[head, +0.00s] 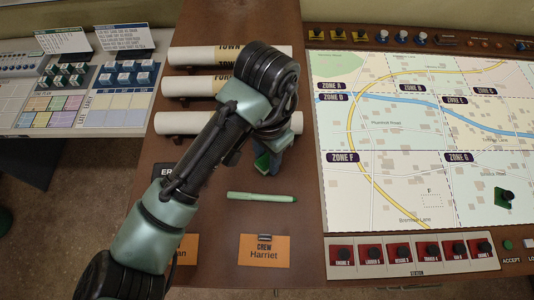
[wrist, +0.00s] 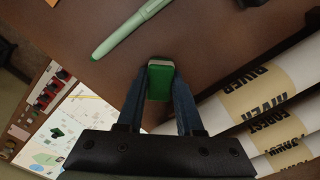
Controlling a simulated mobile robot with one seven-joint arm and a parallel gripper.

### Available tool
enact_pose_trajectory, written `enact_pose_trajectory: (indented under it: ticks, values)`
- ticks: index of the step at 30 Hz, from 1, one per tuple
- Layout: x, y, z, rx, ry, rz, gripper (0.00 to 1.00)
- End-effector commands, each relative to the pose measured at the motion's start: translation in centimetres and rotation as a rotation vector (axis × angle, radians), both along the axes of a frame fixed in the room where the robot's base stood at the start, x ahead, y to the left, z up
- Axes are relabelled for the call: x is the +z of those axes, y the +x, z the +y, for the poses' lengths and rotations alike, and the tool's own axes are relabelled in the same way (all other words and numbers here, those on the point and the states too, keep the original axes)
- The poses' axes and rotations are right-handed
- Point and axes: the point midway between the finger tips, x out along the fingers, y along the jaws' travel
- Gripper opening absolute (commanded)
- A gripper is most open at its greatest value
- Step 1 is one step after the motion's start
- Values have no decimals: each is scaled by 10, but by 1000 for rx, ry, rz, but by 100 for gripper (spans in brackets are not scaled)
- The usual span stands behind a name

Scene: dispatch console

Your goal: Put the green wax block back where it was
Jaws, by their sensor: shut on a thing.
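A small green block (wrist: 160,82) with a pale strip along its far edge sits between the two fingertips of my gripper (wrist: 159,90) in the wrist view; I take it to be the green wax block. My gripper is shut on it. In the head view my gripper (head: 268,163) is over the brown desk, between the rolled papers and the green pen, and part of the green block (head: 262,162) shows beside the fingers. My arm hides some of the desk there. Whether the block touches the desk is unclear.
A light green pen (head: 262,197) lies just in front of my gripper. Several rolled papers (head: 190,123) lie behind and left. A dark label (head: 166,171), partly covered by my arm, and an orange Harriet card (head: 264,251) are nearby. A map board (head: 400,200) fills the right.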

Motion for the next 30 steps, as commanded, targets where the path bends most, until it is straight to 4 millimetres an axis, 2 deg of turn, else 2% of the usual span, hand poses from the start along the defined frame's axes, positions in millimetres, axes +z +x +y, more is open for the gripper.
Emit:
enact_pose_trajectory:
  ticks: [11,12,17,25,30]
  values:
    - [-6,0,-1,-1,-1,0,0]
    - [-6,0,-1,-1,-1,0,37]
    - [-5,0,0,-1,-1,-1,65]
    - [-4,0,0,-1,-1,-1,65]
    - [6,1,0,0,1,-4,65]
